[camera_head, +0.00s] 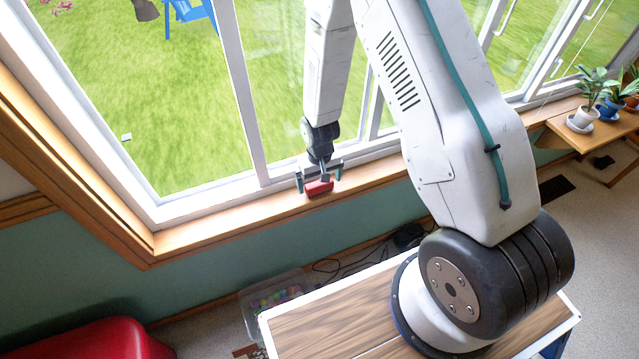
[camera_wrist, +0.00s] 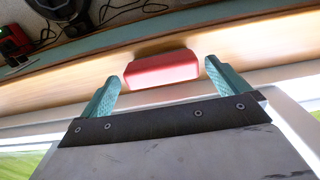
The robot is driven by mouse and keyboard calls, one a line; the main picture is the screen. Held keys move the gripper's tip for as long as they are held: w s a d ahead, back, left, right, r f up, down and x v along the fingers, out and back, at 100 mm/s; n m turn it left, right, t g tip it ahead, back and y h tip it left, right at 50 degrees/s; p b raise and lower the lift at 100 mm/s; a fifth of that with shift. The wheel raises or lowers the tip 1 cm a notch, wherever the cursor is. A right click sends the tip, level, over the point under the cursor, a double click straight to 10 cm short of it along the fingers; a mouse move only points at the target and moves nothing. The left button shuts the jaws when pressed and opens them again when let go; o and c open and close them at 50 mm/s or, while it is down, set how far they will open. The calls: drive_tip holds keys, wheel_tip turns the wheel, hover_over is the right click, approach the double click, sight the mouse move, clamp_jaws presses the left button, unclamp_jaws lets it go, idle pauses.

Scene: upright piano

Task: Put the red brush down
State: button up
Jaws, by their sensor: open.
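The red brush (camera_head: 319,187) is at the wooden window sill, directly below my gripper (camera_head: 320,178). In the wrist view the red brush (camera_wrist: 161,70) looks like a red block with rounded edges, lying in front of the sill wood. My gripper's two teal fingers stand apart on either side of it in the wrist view (camera_wrist: 160,88), with visible gaps between each finger and the brush. My gripper is open. The underside of the brush is hidden, and a shadow lies beside it on the sill.
The wooden sill (camera_head: 220,223) runs along the window and is clear on both sides of the brush. The window frame (camera_head: 243,90) stands close behind. A clear bin (camera_head: 274,293) and cables sit on the floor below. Potted plants (camera_head: 583,115) stand on a shelf at the right.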

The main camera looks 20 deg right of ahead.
drive_tip(key=s+d+r, duration=0.1)
drive_tip(key=s+r, duration=0.3)
drive_tip(key=r, duration=1.2)
drive_tip(key=s+d+r, duration=0.1)
drive_tip(key=s+r, duration=0.2)
drive_tip(key=r, duration=1.3)
drive_tip(key=s+r, duration=0.6)
drive_tip(key=s, duration=0.4)
drive_tip(key=s+d+r+t, duration=0.1)
drive_tip(key=s+r, duration=0.5)
drive_tip(key=s, duration=0.4)
drive_tip(key=shift+r, duration=0.2)
